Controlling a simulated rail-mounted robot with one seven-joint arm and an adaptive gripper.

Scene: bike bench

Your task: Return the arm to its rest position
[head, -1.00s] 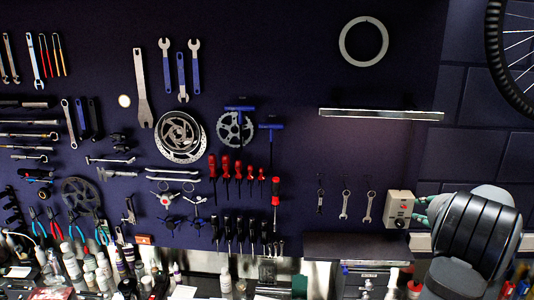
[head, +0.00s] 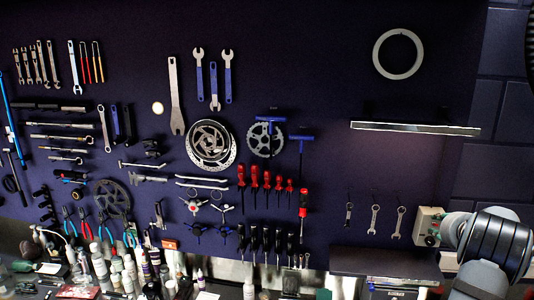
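My arm (head: 490,245) shows at the lower right of the head view, a grey and black link in front of the wall.
A dark tool wall holds wrenches (head: 214,80), red screwdrivers (head: 266,180), a brake disc (head: 211,145) and a ring (head: 398,54). A narrow shelf (head: 415,128) juts out at right. Bottles (head: 100,262) crowd the bench at lower left. A dark ledge (head: 375,262) lies left of my arm.

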